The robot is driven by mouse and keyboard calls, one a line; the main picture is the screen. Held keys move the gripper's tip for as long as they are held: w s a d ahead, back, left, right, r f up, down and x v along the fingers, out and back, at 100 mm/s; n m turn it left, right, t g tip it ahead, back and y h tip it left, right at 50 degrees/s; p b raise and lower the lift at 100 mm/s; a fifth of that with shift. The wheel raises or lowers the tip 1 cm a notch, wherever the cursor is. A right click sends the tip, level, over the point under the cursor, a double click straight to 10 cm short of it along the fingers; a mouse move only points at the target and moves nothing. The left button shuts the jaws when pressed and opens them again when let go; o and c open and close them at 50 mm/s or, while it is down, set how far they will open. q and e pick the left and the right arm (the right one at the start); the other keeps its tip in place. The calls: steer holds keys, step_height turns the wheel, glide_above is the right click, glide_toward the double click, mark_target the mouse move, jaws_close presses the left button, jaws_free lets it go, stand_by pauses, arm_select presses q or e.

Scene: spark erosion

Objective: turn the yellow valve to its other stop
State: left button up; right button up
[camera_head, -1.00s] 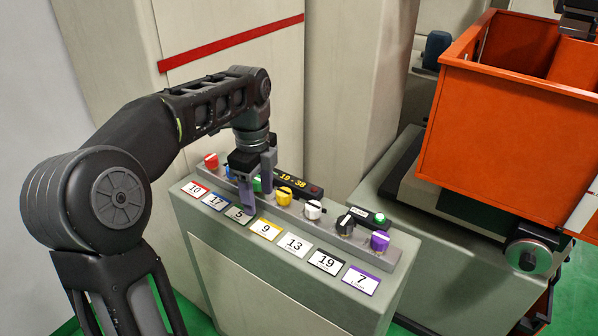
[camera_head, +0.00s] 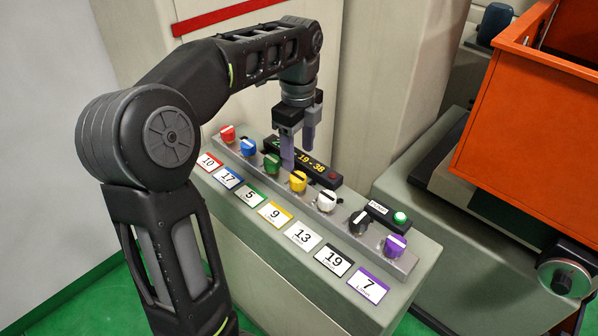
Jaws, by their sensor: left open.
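The yellow valve (camera_head: 297,181) is a small knob with a pale bar on top, in the middle of a row of coloured knobs on a grey rail. Its label, number 9 (camera_head: 275,215), lies in front of it. My left gripper (camera_head: 299,148) is open and empty, pointing down just behind and above the yellow valve, one finger between it and the green knob (camera_head: 271,164). The fingers look apart from the yellow valve. My right gripper is out of view.
Red (camera_head: 227,134), blue (camera_head: 248,147), white (camera_head: 326,201), black (camera_head: 358,222) and purple (camera_head: 395,245) knobs share the rail. A green button (camera_head: 400,218) stands behind the purple knob. An orange bin (camera_head: 520,110) is at the right. A beige wall stands behind.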

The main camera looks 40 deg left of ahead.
mark_target(298, 177)
arm_select(q)
step_height(298, 177, down, 7)
steer(key=shift+f+p, duration=0.15)
steer(key=shift+p, duration=0.3)
jaws_close()
stand_by(0.5)
